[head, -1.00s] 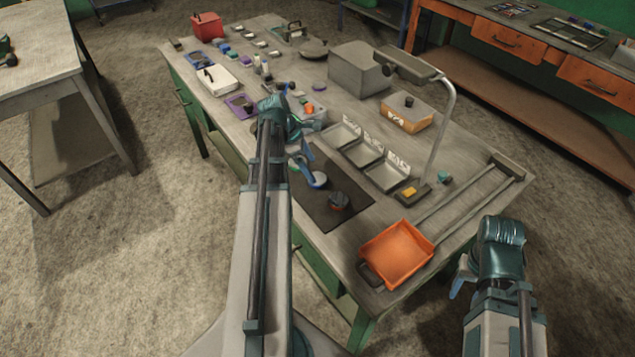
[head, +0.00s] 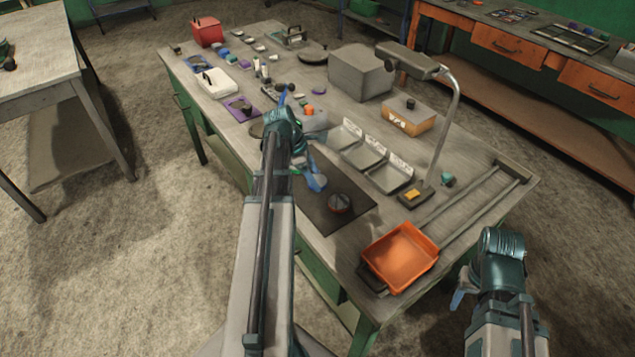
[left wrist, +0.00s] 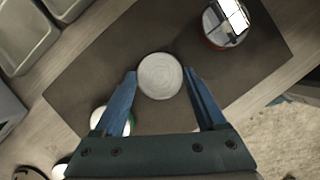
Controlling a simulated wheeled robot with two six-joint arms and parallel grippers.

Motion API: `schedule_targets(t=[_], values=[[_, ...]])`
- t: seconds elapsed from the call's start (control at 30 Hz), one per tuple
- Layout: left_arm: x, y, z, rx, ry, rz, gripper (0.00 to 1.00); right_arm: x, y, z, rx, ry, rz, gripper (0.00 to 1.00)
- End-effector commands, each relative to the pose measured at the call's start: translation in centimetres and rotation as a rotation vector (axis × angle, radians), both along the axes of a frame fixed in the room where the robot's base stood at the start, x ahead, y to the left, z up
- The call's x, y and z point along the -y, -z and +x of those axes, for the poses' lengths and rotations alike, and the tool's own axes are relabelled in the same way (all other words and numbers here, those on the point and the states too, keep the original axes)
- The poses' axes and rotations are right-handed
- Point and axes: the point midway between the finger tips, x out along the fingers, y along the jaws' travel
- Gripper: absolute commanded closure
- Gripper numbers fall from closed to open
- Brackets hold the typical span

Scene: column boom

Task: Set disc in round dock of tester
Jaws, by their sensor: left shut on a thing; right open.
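A pale round disc (left wrist: 160,76) is between the blue fingertips of my left gripper (left wrist: 160,80) in the left wrist view. The gripper is shut on it, above the dark mat (left wrist: 100,70). In the head view my left gripper (head: 316,182) is over the left part of this mat (head: 345,222); the disc is hard to make out there. A round, dark device with a red-orange side (head: 340,203) stands on the mat, right of the gripper. It shows a shiny top in the left wrist view (left wrist: 226,22). I cannot tell which thing is the tester. My right gripper (head: 458,299) is open, off the table's right side.
A white and green round thing (left wrist: 110,118) is partly hidden behind a finger. Metal trays (head: 362,156), a lamp (head: 437,150) and an orange tray (head: 400,258) stand right of the mat. Several small items crowd the table's far end.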

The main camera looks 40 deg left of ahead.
Motion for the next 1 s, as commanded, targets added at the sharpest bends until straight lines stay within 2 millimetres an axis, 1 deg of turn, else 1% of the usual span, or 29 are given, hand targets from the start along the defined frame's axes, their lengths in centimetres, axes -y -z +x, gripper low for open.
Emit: schedule_targets(t=[0.03, 0.17, 0.2, 0.47, 0.63, 0.77, 1.0], values=[[0.0, 0.0, 0.0, 0.000, 0.000, 0.000, 0.76, 0.0, 0.0, 0.0, 0.000, 0.000, 0.000, 0.50], [0.0, 0.0, 0.0, 0.000, 0.000, 0.000, 0.99, 0.0, 0.0, 0.0, 0.000, 0.000, 0.000, 0.50], [0.0, 0.0, 0.0, 0.000, 0.000, 0.000, 1.00, 0.0, 0.0, 0.0, 0.000, 0.000, 0.000, 0.50], [0.0, -0.1, 0.0, 0.001, 0.000, 0.001, 1.00, 0.0, -0.1, 0.0, 0.000, 0.000, 0.000, 0.50], [-0.1, -0.6, 0.0, 0.000, 0.001, 0.000, 1.00, 0.0, -0.6, 0.0, 0.000, 0.000, 0.000, 0.50], [-0.1, -1.6, 0.0, 0.000, 0.003, 0.000, 1.00, 0.0, -1.5, 0.0, 0.000, 0.000, 0.000, 0.50], [-0.3, -4.3, -0.1, 0.001, 0.012, 0.000, 1.00, 0.0, -4.3, 0.0, 0.000, 0.000, 0.000, 0.50]])
